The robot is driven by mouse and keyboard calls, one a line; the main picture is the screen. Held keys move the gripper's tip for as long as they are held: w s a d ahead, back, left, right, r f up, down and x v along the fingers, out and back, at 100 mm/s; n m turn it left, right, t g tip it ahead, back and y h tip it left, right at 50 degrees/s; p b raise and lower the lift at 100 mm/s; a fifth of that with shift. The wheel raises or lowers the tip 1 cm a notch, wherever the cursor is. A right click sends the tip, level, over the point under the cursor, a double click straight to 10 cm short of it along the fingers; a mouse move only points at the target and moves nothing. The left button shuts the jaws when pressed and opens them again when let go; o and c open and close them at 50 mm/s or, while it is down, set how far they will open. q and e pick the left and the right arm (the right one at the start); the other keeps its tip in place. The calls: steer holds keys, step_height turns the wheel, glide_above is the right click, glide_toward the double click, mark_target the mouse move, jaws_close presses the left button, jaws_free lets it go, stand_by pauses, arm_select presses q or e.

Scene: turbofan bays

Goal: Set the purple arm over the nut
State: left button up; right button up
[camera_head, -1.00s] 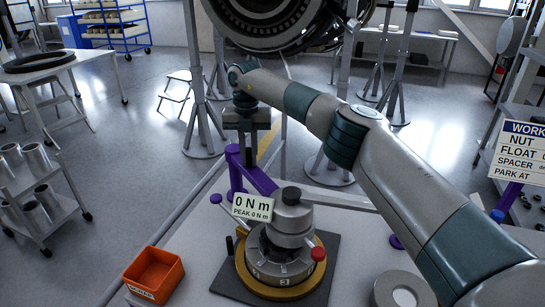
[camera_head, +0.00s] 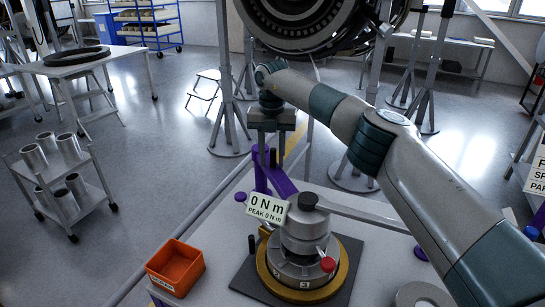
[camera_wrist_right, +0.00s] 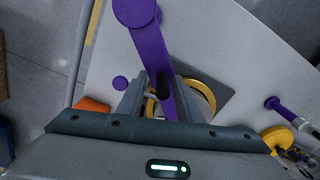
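The purple arm (camera_head: 280,184) reaches from a purple post at the back of the work table toward a round fixture (camera_head: 305,250) with a yellow ring. In the right wrist view the purple arm (camera_wrist_right: 150,48) runs between the fingers, with a dark upright peg (camera_wrist_right: 165,82) on it. My right gripper (camera_head: 273,150) points down at the purple arm. In the wrist view my right gripper (camera_wrist_right: 163,88) has its fingers apart on either side of the peg, with a narrow gap showing. I cannot make out the nut. My left gripper is not in view.
A sign (camera_head: 268,207) reads 0 N m. An orange bin (camera_head: 175,267) stands at the table's front left, and a grey ring (camera_head: 423,295) lies at the right. A red knob (camera_head: 328,264) sits on the fixture's front. A cart with metal cylinders (camera_head: 65,180) stands left.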

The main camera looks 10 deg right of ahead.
steer(key=shift+r, duration=0.5)
step_height(320, 180, up, 10)
steer(key=shift+b, duration=1.15)
step_height(320, 180, up, 6)
steer(key=p, duration=0.4)
steer(key=shift+r, duration=0.2)
steer(key=shift+r, duration=0.1)
